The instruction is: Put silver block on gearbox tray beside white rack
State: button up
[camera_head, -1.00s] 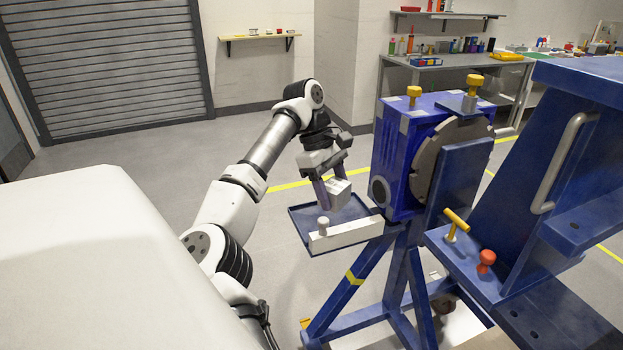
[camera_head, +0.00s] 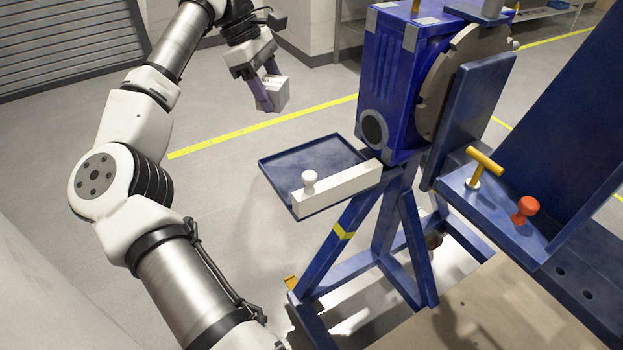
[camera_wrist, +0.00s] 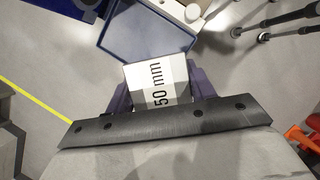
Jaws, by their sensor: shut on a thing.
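The silver block (camera_head: 276,92) is in my gripper (camera_head: 263,95), which is shut on it. In the head view the block is held in the air, beyond and above the gearbox tray. In the wrist view the block (camera_wrist: 158,85) shows a "50 mm" label between the purple fingers. The blue gearbox tray (camera_head: 292,160) is a shallow tray beside the gearbox; it also shows in the wrist view (camera_wrist: 145,38), ahead of the block. Its bare floor is visible. The white rack (camera_head: 340,187) lies along the tray's near edge, with a white knob on its left end.
The blue gearbox (camera_head: 398,90) stands right of the tray on a blue frame (camera_head: 345,240). A yellow T-handle (camera_head: 478,165) and a red knob (camera_head: 526,208) stand on the blue fixture at right. A yellow line (camera_head: 225,138) crosses open floor left of the tray.

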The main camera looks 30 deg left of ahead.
aim_at(283, 82)
jog(key=shift+w+d+b, duration=0.3)
jog(key=shift+d+b, duration=0.05)
jog(key=shift+d, duration=0.3)
jog(key=shift+w+d+b, duration=0.3)
jog(key=shift+d+b, duration=0.05)
jog(key=shift+d, duration=0.25)
jog(key=shift+d+f, duration=0.15)
jog(key=shift+d, duration=0.15)
notch_tip(283, 82, down, 19)
jog(key=shift+f+p, duration=0.1)
jog(key=shift+p, duration=0.7)
jog(key=shift+f, duration=0.15)
jog(key=o, duration=1.3)
jog(key=shift+c, duration=0.2)
jog(key=b+v, duration=0.1)
jog(key=v, duration=1.1)
jog(key=shift+r+b, duration=0.2)
jog(key=shift+b, duration=0.1)
jog(key=shift+w, duration=0.1)
